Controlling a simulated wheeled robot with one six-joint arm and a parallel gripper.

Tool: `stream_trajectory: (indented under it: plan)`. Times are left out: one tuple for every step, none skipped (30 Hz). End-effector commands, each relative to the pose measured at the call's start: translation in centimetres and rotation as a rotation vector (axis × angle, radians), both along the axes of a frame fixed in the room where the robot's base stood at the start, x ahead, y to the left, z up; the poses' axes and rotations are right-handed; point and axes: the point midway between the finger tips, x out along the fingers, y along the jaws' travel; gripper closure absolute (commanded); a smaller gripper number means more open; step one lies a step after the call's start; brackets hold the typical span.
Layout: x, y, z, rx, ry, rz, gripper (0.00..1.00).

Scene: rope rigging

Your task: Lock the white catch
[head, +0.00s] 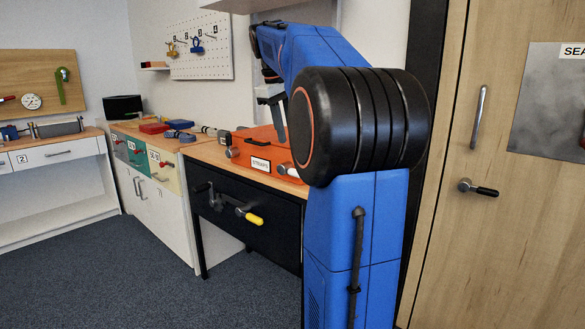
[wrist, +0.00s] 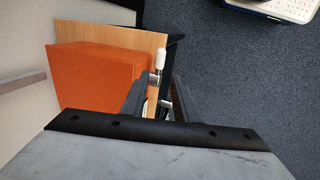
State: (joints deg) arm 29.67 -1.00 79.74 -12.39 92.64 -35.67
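In the wrist view, a catch with a small white handle (wrist: 157,59) and a metal base stands beside the orange box (wrist: 95,78), near the edge of the wooden bench top. My gripper (wrist: 162,85) is open, with a dark finger on each side of the catch's metal part in the picture. I cannot tell whether either finger touches it. In the head view, my gripper (head: 281,136) points down over the orange box (head: 262,146), which bears a "STRAPS" label. My arm hides part of the box's right side.
The box stands on a wooden-topped bench with a black front (head: 235,218) and a yellow-handled crank (head: 250,216). White cabinets (head: 155,200) and a pegboard (head: 202,47) are to the left. A wooden door (head: 500,220) is at right. The carpet in front is clear.

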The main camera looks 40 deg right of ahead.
Motion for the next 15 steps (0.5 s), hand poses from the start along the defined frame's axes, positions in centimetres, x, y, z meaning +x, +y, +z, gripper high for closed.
stream_trajectory:
  plan:
    - [-0.1, -0.2, -1.0, 0.002, 0.003, -0.001, 0.73]
    - [-0.1, -0.3, -1.5, 0.002, 0.002, -0.001, 0.73]
    - [0.0, -0.5, -2.2, 0.002, 0.003, -0.001, 0.73]
    - [0.0, -0.7, -2.7, 0.002, 0.002, -0.001, 0.73]
    - [0.0, -0.8, -3.2, 0.002, 0.002, -0.001, 0.73]
    - [0.0, -1.0, -3.9, 0.002, 0.003, -0.002, 0.73]
    - [0.0, -1.1, -4.4, 0.002, 0.002, -0.001, 0.73]
    - [0.0, -1.3, -4.9, 0.003, 0.003, -0.002, 0.73]
    - [0.1, -1.5, -5.6, 0.002, 0.002, -0.001, 0.73]
    - [0.1, -1.6, -6.1, 0.002, 0.002, -0.001, 0.73]
    - [0.0, -1.7, -6.7, 0.003, 0.003, -0.001, 0.73]
    - [0.1, -1.9, -7.3, 0.002, 0.002, -0.001, 0.73]
    - [0.1, -2.0, -7.8, 0.002, 0.003, -0.001, 0.73]
    - [0.1, -2.2, -8.3, 0.002, 0.002, -0.001, 0.73]
    - [0.2, -2.3, -8.9, 0.002, 0.002, -0.001, 0.73]
